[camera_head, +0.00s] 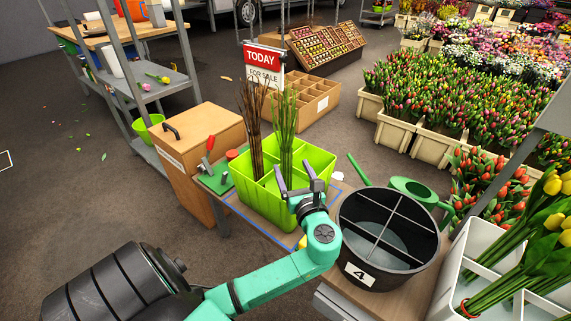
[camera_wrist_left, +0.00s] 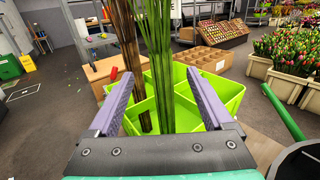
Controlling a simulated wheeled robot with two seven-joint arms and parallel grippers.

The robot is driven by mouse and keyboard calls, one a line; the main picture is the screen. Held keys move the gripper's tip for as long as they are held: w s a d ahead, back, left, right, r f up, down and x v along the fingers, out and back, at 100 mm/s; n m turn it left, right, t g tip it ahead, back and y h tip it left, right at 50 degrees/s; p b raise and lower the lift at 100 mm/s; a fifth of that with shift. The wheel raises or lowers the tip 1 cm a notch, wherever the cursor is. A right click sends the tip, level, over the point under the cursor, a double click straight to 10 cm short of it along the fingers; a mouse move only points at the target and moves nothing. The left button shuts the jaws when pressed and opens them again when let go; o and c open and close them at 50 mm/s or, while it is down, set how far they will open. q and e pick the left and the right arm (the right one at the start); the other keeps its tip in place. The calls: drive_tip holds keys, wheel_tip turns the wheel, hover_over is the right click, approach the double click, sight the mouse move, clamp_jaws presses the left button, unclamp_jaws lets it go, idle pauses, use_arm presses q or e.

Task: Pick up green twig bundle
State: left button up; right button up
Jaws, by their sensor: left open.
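The green twig bundle (camera_head: 286,135) stands upright in a lime green divided crate (camera_head: 262,212) on the table. It also shows in the left wrist view (camera_wrist_left: 160,75), between the spread fingers in the picture. A brown twig bundle (camera_head: 252,125) stands to its left in the same crate and shows in the left wrist view (camera_wrist_left: 128,60). My left gripper (camera_head: 299,178) is open and empty at the near right side of the crate. In the left wrist view its purple fingers (camera_wrist_left: 160,103) are wide apart, with the bundle beyond them. The bundle's lower ends are partly hidden. My right gripper is not in view.
A black divided bucket (camera_head: 354,272) marked 4 stands right of the crate, with a green watering can (camera_head: 413,190) behind it. White bins (camera_head: 462,262) with yellow tulips are at the right.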

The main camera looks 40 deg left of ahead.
sight(288, 160)
use_arm(q)
drive_tip(key=x, duration=0.5)
drive_tip(key=b+x, duration=0.1)
drive_tip(key=x, duration=0.1)
drive_tip(key=shift+w+a+f, duration=0.1)
drive_tip(key=shift+w+f, duration=0.05)
drive_tip(key=shift+f, duration=0.25)
drive_tip(key=shift+c, duration=1)
clamp_jaws()
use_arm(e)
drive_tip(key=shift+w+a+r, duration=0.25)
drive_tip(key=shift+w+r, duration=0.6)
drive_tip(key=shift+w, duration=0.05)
